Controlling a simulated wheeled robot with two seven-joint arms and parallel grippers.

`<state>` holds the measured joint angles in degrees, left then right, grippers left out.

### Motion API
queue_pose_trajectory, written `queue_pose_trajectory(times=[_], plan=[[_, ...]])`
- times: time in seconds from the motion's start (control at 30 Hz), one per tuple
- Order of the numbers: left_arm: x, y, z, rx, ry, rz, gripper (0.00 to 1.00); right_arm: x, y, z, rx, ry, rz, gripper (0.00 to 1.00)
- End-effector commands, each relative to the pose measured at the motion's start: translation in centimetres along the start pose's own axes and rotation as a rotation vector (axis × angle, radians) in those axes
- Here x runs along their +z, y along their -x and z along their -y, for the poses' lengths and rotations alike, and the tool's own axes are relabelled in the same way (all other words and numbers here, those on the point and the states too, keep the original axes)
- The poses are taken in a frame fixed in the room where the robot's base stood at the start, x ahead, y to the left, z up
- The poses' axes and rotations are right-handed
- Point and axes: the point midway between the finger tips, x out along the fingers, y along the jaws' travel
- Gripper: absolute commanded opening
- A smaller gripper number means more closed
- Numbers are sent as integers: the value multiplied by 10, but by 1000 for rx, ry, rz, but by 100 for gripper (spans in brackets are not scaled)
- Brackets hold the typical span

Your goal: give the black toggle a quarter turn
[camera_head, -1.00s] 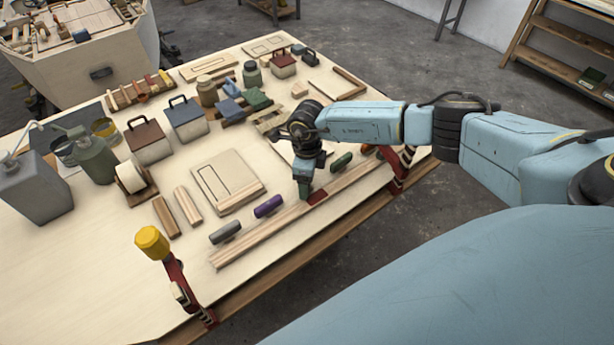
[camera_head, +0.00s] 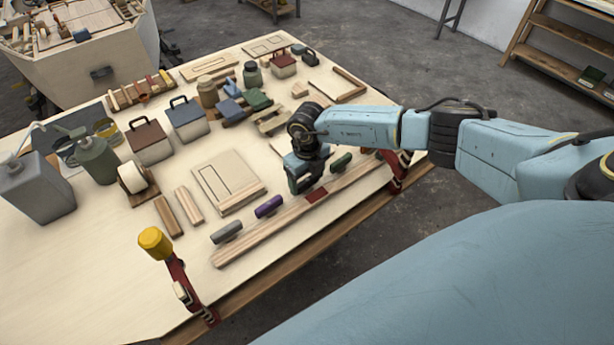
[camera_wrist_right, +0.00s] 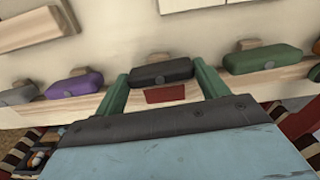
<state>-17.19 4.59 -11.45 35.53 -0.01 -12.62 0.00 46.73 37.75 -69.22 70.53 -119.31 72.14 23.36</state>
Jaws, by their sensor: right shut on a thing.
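The black toggle (camera_wrist_right: 162,72) sits on the long pale wooden strip (camera_head: 262,225), with its long side along the strip like the neighbouring toggles. A red patch (camera_wrist_right: 165,94) on the strip lies beside it and also shows in the head view (camera_head: 316,196). My right gripper (camera_wrist_right: 162,78) is shut on the black toggle, with one green finger at each end. In the head view my right gripper (camera_head: 298,186) is low over the strip and hides the black toggle. My left gripper is in neither view.
On the strip are a grey toggle (camera_head: 226,232), a purple toggle (camera_head: 269,206) and a green toggle (camera_head: 341,162). Red clamps stand at the table's front edge, one with a yellow handle (camera_head: 154,243). Boxes, cans and wood pieces fill the back. The front left is clear.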

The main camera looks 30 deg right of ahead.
Motion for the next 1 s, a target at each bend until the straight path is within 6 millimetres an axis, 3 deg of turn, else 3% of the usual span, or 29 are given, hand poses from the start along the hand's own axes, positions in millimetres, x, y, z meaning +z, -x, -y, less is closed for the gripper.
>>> queue_pose_trajectory(times=[0.47, 0.5, 0.67, 1.0], plan=[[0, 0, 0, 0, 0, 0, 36, 1, 1, 1, -2, -18, 2, 50], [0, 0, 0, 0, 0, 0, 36, 1, 1, 1, -2, -18, 2, 74], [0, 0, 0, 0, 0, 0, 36, 1, 1, 1, -1, -17, 2, 95], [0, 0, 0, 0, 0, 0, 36, 1, 4, 0, 0, -16, 2, 95]])
